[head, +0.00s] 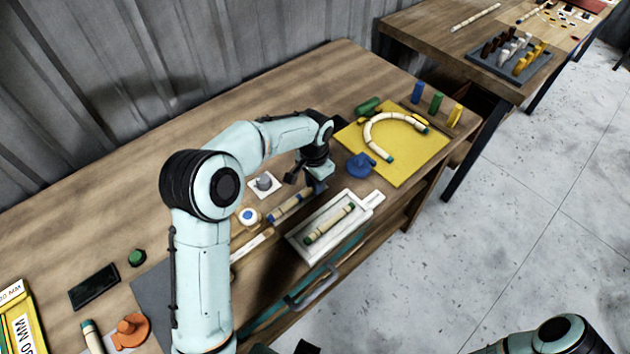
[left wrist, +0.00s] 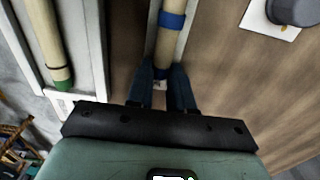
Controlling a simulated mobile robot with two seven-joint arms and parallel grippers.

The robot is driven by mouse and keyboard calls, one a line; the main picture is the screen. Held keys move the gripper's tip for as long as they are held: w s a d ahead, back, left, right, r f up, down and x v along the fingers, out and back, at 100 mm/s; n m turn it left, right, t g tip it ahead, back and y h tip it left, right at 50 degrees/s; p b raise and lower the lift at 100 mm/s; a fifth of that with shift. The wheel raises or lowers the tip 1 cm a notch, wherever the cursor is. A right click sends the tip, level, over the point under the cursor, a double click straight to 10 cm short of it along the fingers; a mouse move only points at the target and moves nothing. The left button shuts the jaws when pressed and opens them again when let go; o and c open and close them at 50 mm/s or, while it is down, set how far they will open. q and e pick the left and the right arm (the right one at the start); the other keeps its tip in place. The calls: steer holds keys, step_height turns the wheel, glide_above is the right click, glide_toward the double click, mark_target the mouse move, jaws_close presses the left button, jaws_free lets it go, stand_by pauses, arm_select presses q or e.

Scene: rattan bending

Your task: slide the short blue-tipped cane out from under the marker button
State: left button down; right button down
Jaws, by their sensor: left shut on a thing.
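The short blue-tipped cane (head: 287,207) is pale with blue bands and lies slantwise near the front of the bench. It also shows in the left wrist view (left wrist: 165,42). My left gripper (head: 310,186) is over its right end. In the left wrist view the two dark fingers (left wrist: 161,88) are shut on that end, one on each side. A round white button with a blue centre (head: 249,215), likely the marker button, is just beyond the cane's left end. It looks apart from the cane, though the exact gap is unclear. My right gripper does not show.
A white tray (head: 299,247) with a green-tipped cane (head: 330,224) stands just in front. A grey knob on a white square (head: 264,183) is behind. A blue object (head: 361,165) and a yellow board (head: 425,160) with a curved cane are to the right.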

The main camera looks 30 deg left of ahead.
arm_select(q)
steer(key=c, duration=0.9)
jaws_free()
step_height(320, 180, up, 13)
steer(key=shift+r+p, duration=0.2)
steer(key=shift+p, duration=0.65)
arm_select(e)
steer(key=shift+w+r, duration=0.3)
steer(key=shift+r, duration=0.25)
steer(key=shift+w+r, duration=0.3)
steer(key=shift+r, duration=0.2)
